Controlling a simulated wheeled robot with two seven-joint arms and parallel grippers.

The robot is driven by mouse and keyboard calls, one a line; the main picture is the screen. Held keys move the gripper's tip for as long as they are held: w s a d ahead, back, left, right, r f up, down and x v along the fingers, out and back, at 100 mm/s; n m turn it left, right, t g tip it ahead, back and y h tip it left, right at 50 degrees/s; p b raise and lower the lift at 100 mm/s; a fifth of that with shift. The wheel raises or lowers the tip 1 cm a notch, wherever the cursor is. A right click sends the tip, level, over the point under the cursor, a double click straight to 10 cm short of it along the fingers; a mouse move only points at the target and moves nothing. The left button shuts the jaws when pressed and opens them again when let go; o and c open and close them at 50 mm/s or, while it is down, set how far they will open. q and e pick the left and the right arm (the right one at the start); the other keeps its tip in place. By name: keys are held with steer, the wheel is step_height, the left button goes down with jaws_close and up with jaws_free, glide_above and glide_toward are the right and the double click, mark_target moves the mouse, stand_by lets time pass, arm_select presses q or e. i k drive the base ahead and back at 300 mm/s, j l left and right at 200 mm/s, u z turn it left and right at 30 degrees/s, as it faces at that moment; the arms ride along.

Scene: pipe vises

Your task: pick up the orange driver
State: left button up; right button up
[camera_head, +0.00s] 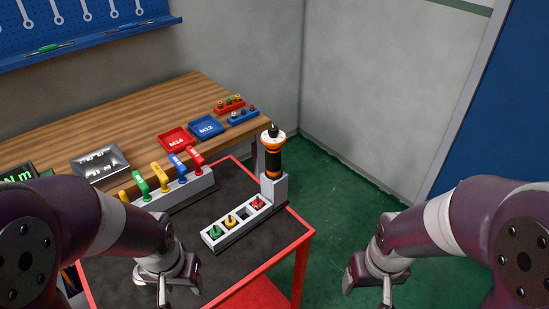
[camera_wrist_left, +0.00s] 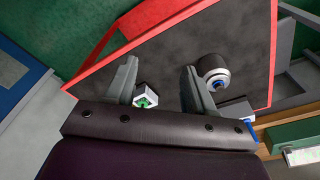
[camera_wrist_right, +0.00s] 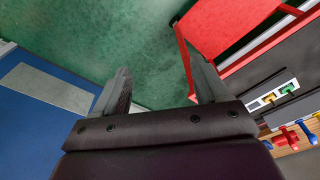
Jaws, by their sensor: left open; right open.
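The orange driver (camera_head: 273,162) stands upright in a grey holder (camera_head: 273,188) at the far right corner of the red cart. It has a black and orange body and a pale collar near its top. My left gripper (camera_head: 164,291) is open and empty over the front left of the cart, apart from the driver and to its left. In the left wrist view, its two fingers (camera_wrist_left: 160,82) are spread above the dark cart top. My right gripper (camera_head: 368,292) is open and empty over the green floor, right of the cart. Its spread fingers show in the right wrist view (camera_wrist_right: 160,85).
A grey tray (camera_head: 219,241) with green, yellow and red pieces adjoins the driver's holder. A rack (camera_head: 185,194) of several coloured handles stands behind my left gripper. A wooden bench (camera_head: 130,122) with red and blue trays lies behind. Open floor lies right of the cart.

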mark_target(273, 172)
steer(key=i+l, duration=0.2)
steer(key=l, duration=0.2)
steer(key=i+l, duration=0.15)
steer(key=l, duration=0.25)
steer(key=u, duration=0.45)
steer(key=l+u, duration=0.15)
steer(key=u, duration=0.3)
steer(key=l+u, duration=0.1)
steer(key=u, duration=0.35)
steer(key=l+u, duration=0.1)
steer(key=u, duration=0.3)
